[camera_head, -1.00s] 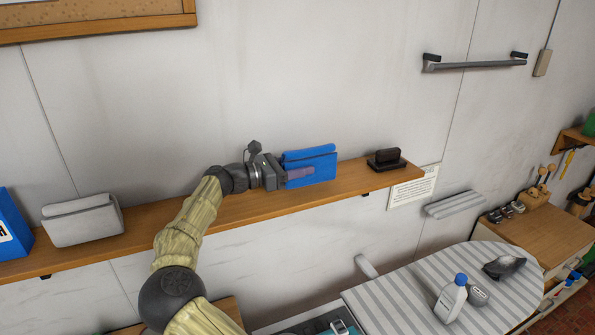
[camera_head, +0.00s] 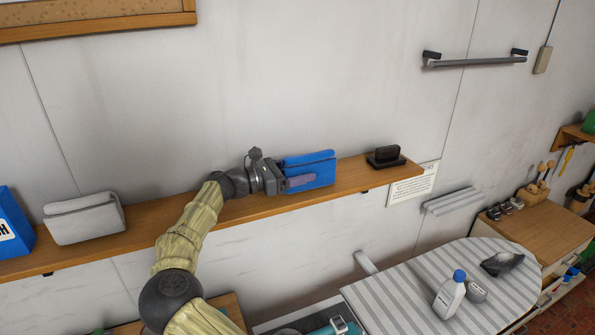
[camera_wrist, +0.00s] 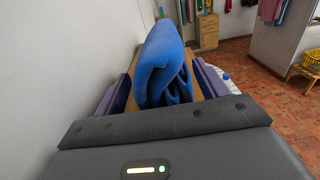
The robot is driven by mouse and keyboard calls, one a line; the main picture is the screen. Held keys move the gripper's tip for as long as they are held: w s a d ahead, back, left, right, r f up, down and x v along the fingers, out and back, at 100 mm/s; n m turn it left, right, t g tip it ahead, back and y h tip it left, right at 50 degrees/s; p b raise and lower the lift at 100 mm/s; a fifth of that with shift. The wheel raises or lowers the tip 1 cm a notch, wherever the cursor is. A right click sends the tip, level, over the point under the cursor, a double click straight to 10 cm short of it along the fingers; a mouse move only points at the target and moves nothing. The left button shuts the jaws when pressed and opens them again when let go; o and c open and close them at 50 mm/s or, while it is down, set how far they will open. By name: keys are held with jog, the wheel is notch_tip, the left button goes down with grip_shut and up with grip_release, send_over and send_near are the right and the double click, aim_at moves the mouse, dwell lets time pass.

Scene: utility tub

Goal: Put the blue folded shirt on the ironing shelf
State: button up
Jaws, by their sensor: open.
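The blue folded shirt (camera_head: 318,165) is near the right end of the long wooden wall shelf (camera_head: 225,210), against the white wall. It stands upright on edge, leaning a little. My gripper (camera_head: 301,181) reaches it from the left, low over the shelf. In the wrist view the shirt (camera_wrist: 165,62) is between the two purple fingers (camera_wrist: 163,95), which are open on either side of it. Its lower part is partly hidden by the gripper body. The striped ironing board (camera_head: 395,300) is below right.
A dark brush-like block (camera_head: 386,156) sits right of the shirt at the shelf end. A grey folded cloth (camera_head: 85,217) and blue box (camera_head: 12,225) stand at left. A bottle (camera_head: 450,295) stands on the board. The shelf between grey cloth and my arm is clear.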

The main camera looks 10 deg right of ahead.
jog(key=shift+a+f, duration=0.1)
jog(key=shift+a, duration=0.25)
jog(key=a+b, duration=0.1)
jog(key=a, duration=0.2)
jog(key=s+a+b, duration=0.1)
jog(key=a+b, duration=0.1)
jog(key=a, duration=0.2)
jog(key=s+a+b, duration=0.1)
jog(key=a+b, duration=0.1)
jog(key=a, duration=0.2)
jog(key=shift+s+a, duration=0.1)
jog(key=shift+s, duration=0.1)
jog(key=shift+w, duration=0.1)
